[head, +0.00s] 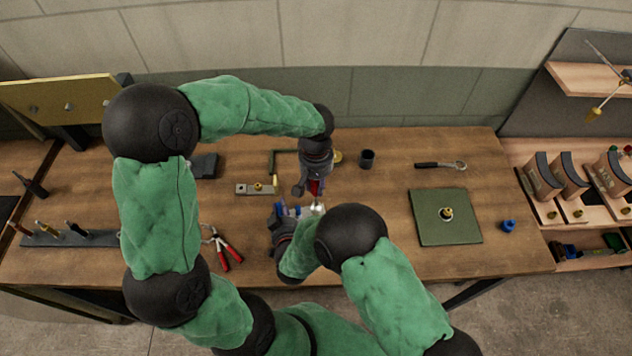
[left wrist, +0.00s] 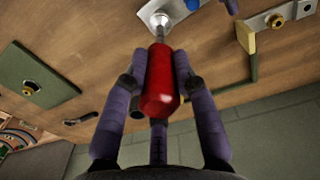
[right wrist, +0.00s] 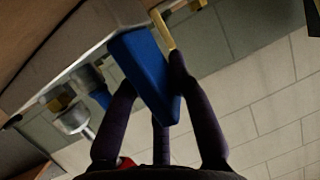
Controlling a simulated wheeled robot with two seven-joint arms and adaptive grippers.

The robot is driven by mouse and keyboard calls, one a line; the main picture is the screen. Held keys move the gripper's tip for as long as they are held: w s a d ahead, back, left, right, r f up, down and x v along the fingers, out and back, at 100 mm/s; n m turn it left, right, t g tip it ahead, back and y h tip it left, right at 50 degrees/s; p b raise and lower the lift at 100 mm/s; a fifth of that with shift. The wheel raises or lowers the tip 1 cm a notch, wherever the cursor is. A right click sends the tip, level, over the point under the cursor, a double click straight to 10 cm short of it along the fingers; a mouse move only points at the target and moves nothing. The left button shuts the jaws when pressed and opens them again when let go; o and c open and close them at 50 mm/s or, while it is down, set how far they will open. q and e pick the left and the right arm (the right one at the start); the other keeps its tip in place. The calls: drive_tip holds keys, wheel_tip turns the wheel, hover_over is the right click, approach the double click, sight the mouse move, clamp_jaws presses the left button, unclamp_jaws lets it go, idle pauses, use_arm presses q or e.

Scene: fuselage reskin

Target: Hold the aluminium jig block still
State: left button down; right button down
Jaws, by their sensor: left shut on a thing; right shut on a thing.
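My left gripper (head: 314,186) points down over the middle of the bench. My right gripper (head: 283,222) is low at the bench, just left of the tool tip. It is shut on a blue piece (right wrist: 146,75) with a flat face. A pale grey block (right wrist: 85,35) adjoins the blue piece and looks like the aluminium jig block, mostly hidden in the head view. The silver part (right wrist: 72,120) is close by.
A metal bar with a brass knob (head: 244,189) lies behind left, red pliers (head: 228,250) to the left. A dark cup (head: 367,158), a green mat (head: 430,228), a ratchet (head: 438,165) and a blue item (head: 508,226) stand right.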

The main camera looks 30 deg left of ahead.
use_arm(q)
drive_tip(key=shift+f, duration=0.75)
drive_tip(key=m, duration=0.5)
drive_tip(key=shift+m, duration=0.3)
drive_tip(key=m, duration=1.2)
drive_tip(key=shift+w, duration=0.1)
drive_tip(key=m, duration=0.6)
drive_tip(key=shift+m, duration=0.3)
drive_tip(key=shift+n, duration=0.5)
